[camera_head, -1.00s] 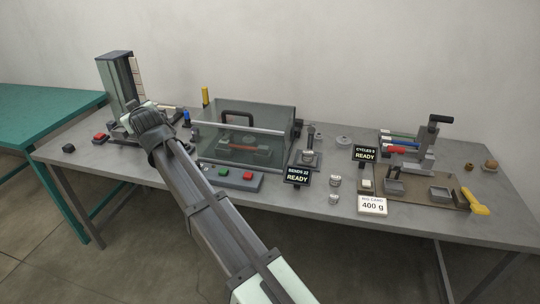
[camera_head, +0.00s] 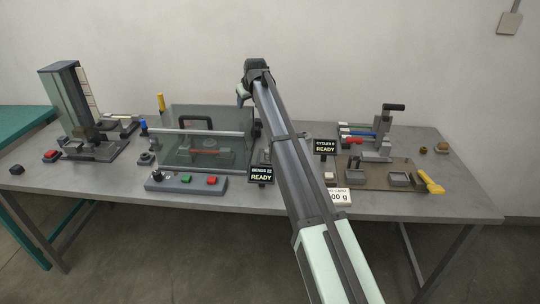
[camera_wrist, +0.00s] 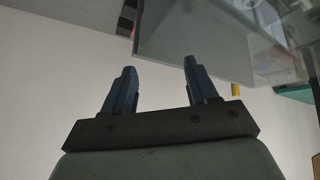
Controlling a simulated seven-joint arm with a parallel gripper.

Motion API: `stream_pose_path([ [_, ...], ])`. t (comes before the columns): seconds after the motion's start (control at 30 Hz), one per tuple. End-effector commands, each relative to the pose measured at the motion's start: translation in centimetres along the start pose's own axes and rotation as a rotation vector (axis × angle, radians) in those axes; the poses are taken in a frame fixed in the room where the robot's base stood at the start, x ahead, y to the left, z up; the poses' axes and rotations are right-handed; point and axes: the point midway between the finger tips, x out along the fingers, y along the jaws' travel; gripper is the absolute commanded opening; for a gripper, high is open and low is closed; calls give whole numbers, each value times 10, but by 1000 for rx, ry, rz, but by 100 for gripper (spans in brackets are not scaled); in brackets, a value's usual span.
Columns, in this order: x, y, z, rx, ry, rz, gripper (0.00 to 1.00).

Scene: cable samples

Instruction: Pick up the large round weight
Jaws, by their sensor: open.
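No round weight can be made out clearly now in the head view. The part of the bench where metal discs and small cylinders stood earlier is largely behind my arm. My gripper (camera_head: 241,97) is high over the back of the bench, near the clear-walled box. In the wrist view my gripper (camera_wrist: 160,78) has its two dark fingers spread apart with nothing between them. A clear panel of the box (camera_wrist: 205,40) shows beyond the fingers at the upper right.
The clear box (camera_head: 208,140) with a black handle stands left of my arm. A button panel (camera_head: 186,181) is before it. A tall column stand (camera_head: 68,100) is at the left. A clamp fixture (camera_head: 378,140) and yellow-handled tool (camera_head: 430,181) are at the right.

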Motion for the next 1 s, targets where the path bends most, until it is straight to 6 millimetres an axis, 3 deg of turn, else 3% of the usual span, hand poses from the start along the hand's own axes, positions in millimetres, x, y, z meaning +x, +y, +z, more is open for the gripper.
stream_pose_path([
  [0.03,4,25,15,8,-60,-10,58],
  [0.1,6,40,41,-1,-151,-39,58],
  [0.3,0,42,99,-54,-363,-129,58],
  [0.4,-3,39,118,-76,-436,-166,58],
  [0.67,-1,35,135,-94,-492,-196,58],
  [1.0,41,27,158,-93,-490,-195,58],
])
